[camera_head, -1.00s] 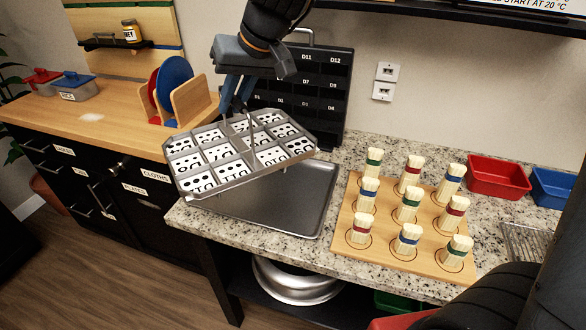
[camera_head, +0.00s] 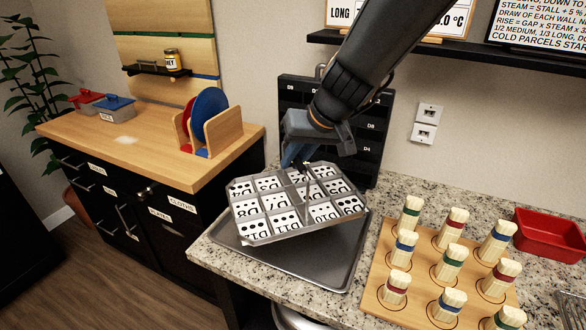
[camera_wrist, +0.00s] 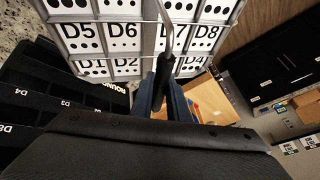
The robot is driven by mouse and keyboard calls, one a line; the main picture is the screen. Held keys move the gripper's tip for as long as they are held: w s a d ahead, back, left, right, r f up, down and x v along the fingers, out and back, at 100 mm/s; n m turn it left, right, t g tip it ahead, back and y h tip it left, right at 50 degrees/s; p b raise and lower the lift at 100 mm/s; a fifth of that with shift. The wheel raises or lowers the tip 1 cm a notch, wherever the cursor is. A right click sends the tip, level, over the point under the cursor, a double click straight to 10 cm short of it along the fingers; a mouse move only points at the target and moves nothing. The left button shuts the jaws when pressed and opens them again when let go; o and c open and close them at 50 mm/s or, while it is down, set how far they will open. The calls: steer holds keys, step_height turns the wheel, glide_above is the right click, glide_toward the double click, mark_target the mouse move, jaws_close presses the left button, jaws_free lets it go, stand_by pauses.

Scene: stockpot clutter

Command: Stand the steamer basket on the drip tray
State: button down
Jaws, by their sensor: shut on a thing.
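The steamer basket (camera_head: 262,206) is a grey metal tray divided into cells holding white cards with dots and labels. My gripper (camera_head: 296,158) is shut on the basket's upright handle, whose dark grip and metal rod show in the wrist view (camera_wrist: 168,62). The basket hangs tilted above the drip tray (camera_head: 335,262), a flat grey rimmed tray on the granite counter. The basket hides much of the drip tray, and I cannot tell whether its lowest edge touches it.
A wooden board (camera_head: 385,285) with several banded bundles stands right of the drip tray. A black labelled panel (camera_head: 372,150) stands behind. A red bin (camera_head: 548,234) is at the far right. A wooden counter with a plate rack (camera_head: 222,130) is at the left.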

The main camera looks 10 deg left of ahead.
steer(key=shift+f, duration=1.1)
steer(key=shift+f+b, duration=0.1)
steer(key=shift+b, duration=0.2)
steer(key=c, duration=1.7)
jaws_free()
steer(key=v, duration=1.2)
